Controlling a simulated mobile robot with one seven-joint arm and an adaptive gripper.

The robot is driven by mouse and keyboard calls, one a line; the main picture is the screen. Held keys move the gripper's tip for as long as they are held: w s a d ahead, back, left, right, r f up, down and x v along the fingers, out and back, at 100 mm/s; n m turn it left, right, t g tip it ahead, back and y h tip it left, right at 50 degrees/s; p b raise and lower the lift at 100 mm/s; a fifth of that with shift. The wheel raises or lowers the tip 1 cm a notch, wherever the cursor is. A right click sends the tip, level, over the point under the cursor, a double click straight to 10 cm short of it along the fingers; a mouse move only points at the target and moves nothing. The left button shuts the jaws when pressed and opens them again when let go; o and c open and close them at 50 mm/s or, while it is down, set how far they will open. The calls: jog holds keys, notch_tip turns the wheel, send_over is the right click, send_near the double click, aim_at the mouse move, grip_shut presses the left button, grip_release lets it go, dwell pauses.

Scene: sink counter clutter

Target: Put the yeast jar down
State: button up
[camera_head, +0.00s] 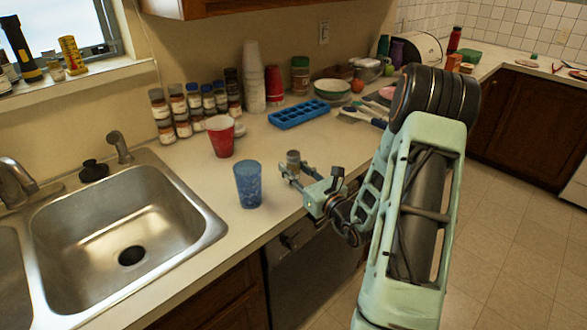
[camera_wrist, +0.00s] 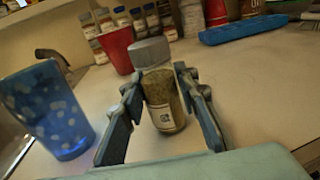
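The yeast jar (camera_wrist: 163,101) is a small clear jar with tan contents, a pale label and a grey lid. In the head view the jar (camera_head: 293,157) shows at my gripper's tips, above the counter's front part. My gripper (camera_head: 297,172) reaches in from the right. In the wrist view the fingers of my gripper (camera_wrist: 161,88) press on both sides of the jar below its lid. I cannot tell whether the jar's base touches the counter (camera_head: 190,166).
A blue speckled cup (camera_head: 248,185) stands close to the left of the jar. A red cup (camera_head: 221,138) is behind it. Several spice jars (camera_head: 180,112), stacked cups (camera_head: 254,80) and a blue ice tray (camera_head: 299,113) are farther back. The sink (camera_head: 122,240) is at the left.

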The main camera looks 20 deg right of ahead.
jog(key=o, duration=0.4)
jog(key=shift+o, duration=0.2)
jog(key=shift+r, duration=0.2)
jog(key=s+d, duration=0.1)
jog(key=s, duration=1.1)
jog(key=shift+d+b, duration=0.3)
jog(key=shift+d, duration=0.1)
